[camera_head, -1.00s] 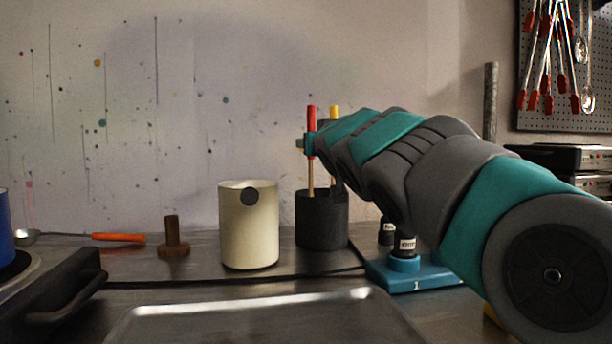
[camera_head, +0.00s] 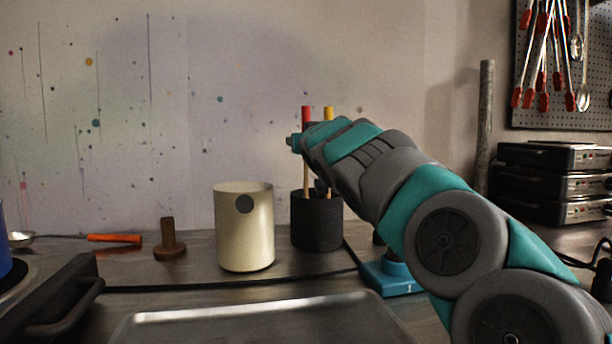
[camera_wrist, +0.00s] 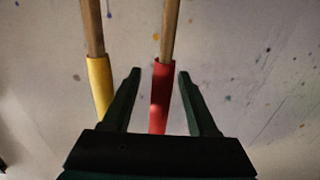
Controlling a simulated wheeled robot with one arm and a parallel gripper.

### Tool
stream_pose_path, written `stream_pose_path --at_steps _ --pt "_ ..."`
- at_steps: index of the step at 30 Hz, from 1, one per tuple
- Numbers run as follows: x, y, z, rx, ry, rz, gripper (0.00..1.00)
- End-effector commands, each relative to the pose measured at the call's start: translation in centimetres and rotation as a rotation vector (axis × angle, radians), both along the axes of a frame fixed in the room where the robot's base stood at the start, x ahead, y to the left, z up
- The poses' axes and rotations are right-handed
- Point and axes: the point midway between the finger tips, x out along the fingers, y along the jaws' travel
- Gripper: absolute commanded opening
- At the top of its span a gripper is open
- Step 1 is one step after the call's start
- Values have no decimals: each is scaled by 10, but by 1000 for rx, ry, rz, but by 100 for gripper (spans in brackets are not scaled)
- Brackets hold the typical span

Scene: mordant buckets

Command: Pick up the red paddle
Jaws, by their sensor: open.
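The red paddle (camera_head: 306,114) stands upright in a black pot (camera_head: 317,222), its red grip end at the top and its wooden shaft going down into the pot. In the wrist view the red grip (camera_wrist: 161,95) lies between the two dark fingers of my gripper (camera_wrist: 159,84), with a gap on each side. My gripper is open. In the head view my arm hides most of the gripper and part of the shafts. A yellow-ended paddle (camera_head: 328,113) stands just to the right in the same pot; its yellow grip (camera_wrist: 99,88) is outside the left finger in the wrist view.
A cream canister (camera_head: 244,235) stands left of the pot. A metal tray (camera_head: 250,318) is in front. A teal stand (camera_head: 393,279) is right of the pot, partly behind my arm.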

Motion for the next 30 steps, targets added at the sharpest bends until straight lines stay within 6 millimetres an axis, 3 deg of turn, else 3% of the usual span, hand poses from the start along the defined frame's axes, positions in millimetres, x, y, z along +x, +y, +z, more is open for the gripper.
stream_pose_path --at_steps 3,18,30 --pt "0 0 0 0 0 0 58" --pt "0 0 0 0 -1 0 2" --pt "-1 0 0 0 -1 0 0"
